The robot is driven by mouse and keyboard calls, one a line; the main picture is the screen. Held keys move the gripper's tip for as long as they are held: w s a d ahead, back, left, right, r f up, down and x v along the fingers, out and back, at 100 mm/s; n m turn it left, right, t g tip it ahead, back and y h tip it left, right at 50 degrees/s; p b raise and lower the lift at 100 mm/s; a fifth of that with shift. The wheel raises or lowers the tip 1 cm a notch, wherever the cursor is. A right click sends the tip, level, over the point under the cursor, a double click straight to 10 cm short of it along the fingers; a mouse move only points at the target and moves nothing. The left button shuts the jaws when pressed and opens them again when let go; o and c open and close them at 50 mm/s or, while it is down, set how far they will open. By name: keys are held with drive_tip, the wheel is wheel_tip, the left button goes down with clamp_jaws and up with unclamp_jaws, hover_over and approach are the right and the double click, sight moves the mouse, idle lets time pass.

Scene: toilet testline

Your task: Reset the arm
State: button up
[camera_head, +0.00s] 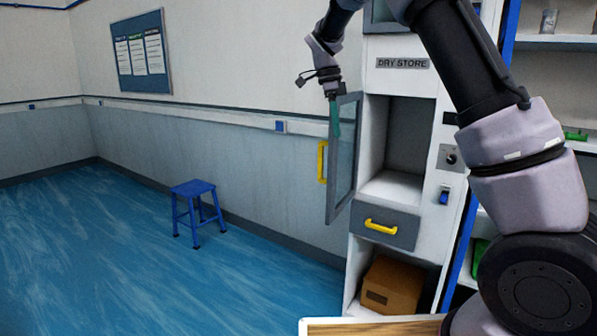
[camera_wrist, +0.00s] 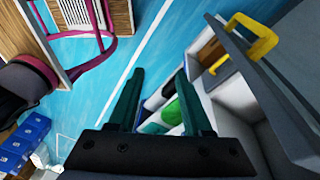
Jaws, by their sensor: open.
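My arm reaches up from the right of the head view and bends over to the left, in front of the dry store cabinet (camera_head: 402,78). My gripper (camera_head: 335,120) points down beside the top of the cabinet's open glass door (camera_head: 344,160). In the wrist view my gripper (camera_wrist: 158,75) has its two teal fingers apart, with nothing between them. Whether the fingers touch the door cannot be told.
The cabinet's open compartment (camera_head: 400,140) looks empty. Below are a grey drawer with a yellow handle (camera_head: 381,226) and a cardboard box (camera_head: 391,286). A blue stool (camera_head: 196,210) stands by the wall. Blue floor at left is clear. Blue boxes (camera_wrist: 30,135) show in the wrist view.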

drive_tip(key=s+d+r+n+t+y, duration=0.35)
drive_tip(key=s+d+r+n, duration=0.35)
drive_tip(key=s+d+r, duration=0.35)
drive_tip(key=s+d+f+n+t, duration=0.1)
drive_tip(key=s+n, duration=0.3)
drive_tip(key=s, duration=0.5)
drive_tip(key=s+d+f+n+t, duration=0.1)
drive_tip(key=s+d+n+t, duration=0.1)
drive_tip(key=s, duration=0.7)
drive_tip(key=shift+d+n+t, duration=0.3)
drive_tip(key=shift+n+t, duration=0.6)
drive_tip(key=shift+t, duration=0.05)
